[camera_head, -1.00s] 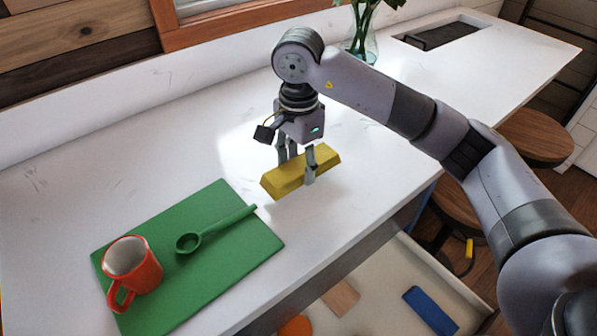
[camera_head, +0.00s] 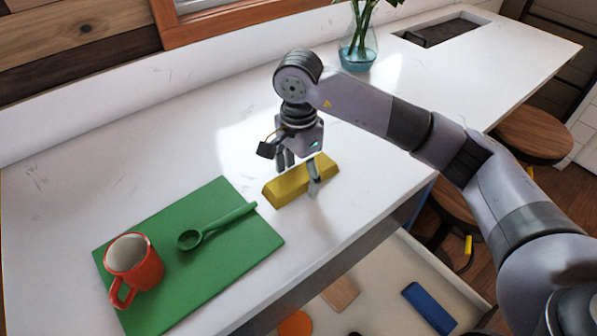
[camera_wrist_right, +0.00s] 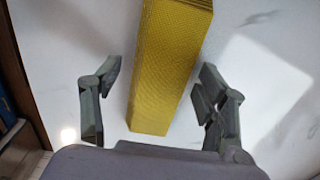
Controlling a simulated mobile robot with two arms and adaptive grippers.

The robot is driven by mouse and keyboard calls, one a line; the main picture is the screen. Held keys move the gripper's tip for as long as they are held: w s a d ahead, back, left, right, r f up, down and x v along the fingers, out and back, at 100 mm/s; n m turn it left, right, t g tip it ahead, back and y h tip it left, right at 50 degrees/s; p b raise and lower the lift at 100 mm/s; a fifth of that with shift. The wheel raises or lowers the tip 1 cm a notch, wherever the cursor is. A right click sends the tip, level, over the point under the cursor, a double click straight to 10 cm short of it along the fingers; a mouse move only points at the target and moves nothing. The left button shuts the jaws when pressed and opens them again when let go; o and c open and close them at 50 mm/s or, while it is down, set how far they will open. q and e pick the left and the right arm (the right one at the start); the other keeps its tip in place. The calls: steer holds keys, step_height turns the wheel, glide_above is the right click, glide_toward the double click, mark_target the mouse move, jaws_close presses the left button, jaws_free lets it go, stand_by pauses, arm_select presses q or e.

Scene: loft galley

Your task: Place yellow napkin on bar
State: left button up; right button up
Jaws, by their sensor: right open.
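The yellow napkin (camera_head: 290,185), a long folded block, lies on the white bar top (camera_head: 110,150), to the right of the green board. My right gripper (camera_head: 300,176) is open around it, pointing down, with one finger on the far side and one on the near side. In the right wrist view the napkin (camera_wrist_right: 172,60) passes between the open fingers (camera_wrist_right: 158,105), with a gap on each side. My left gripper does not show.
A green board (camera_head: 240,245) holds a red mug (camera_head: 145,270) and a green spoon (camera_head: 215,228). A vase (camera_head: 358,50) stands behind my arm. Below the bar's front edge, an open drawer (camera_head: 385,275) holds several items.

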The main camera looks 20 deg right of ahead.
mark_target(298, 176)
steer(key=shift+r, duration=0.1)
steer(key=shift+r+p, duration=0.2)
steer(key=shift+p, duration=0.1)
step_height(298, 176, up, 4)
steer(key=shift+r+b, duration=0.25)
steer(key=shift+b, duration=0.9)
step_height(298, 176, up, 7)
steer(key=shift+r, duration=0.1)
